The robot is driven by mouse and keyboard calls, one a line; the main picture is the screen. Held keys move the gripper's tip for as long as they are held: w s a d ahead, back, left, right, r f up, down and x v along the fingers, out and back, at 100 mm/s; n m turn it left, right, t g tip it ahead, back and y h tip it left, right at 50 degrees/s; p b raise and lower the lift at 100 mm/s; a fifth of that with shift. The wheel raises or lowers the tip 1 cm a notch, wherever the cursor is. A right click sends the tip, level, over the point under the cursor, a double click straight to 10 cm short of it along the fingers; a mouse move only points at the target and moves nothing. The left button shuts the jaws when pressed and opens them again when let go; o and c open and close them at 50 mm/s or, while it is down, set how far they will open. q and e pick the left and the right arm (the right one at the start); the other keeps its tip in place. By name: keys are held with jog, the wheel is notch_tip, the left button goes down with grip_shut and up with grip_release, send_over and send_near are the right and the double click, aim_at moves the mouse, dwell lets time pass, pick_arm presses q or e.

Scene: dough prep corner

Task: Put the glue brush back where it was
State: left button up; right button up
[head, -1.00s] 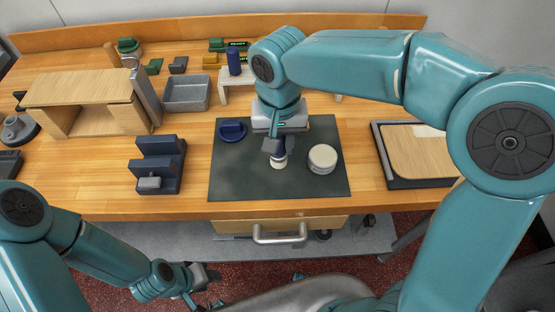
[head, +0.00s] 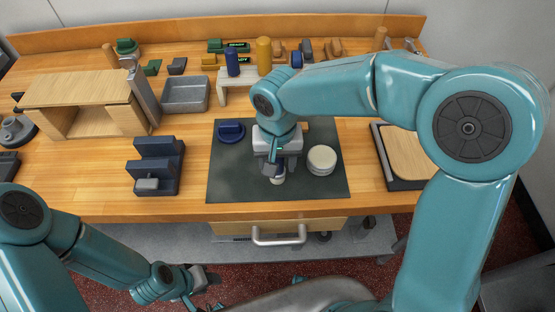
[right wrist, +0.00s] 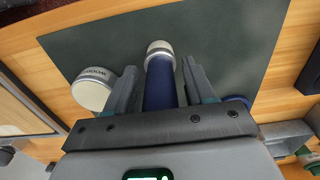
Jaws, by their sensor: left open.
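The glue brush, as I take it, has a thick blue handle (right wrist: 160,85) and a pale end, seen in the right wrist view between the fingers. My right gripper (right wrist: 162,80) is shut on it. In the head view, the brush's pale end (head: 279,181) shows just below my right gripper (head: 272,168), over the dark mat (head: 235,180). Whether it touches the mat is unclear. A pale rack (head: 225,93) stands behind the mat, with a blue cylinder (head: 232,63) and a yellow cylinder (head: 264,55) upright at it. My left gripper (head: 207,280) is open and empty, low before the bench.
A round pale tub (head: 321,158) sits just right of my right gripper. A blue round piece (head: 231,131) lies at the mat's back left. A navy stepped block (head: 158,165), grey tray (head: 186,94) and wooden shelf (head: 85,100) stand left. The mat's front left is clear.

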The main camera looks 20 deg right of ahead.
notch_tip(320, 180, up, 12)
jog(key=shift+s+r+p, duration=0.1)
jog(key=shift+r+p, duration=0.15)
jog(key=shift+p, duration=0.2)
dwell(0.4)
jog(key=shift+s+f, duration=0.1)
jog(key=shift+s, duration=0.05)
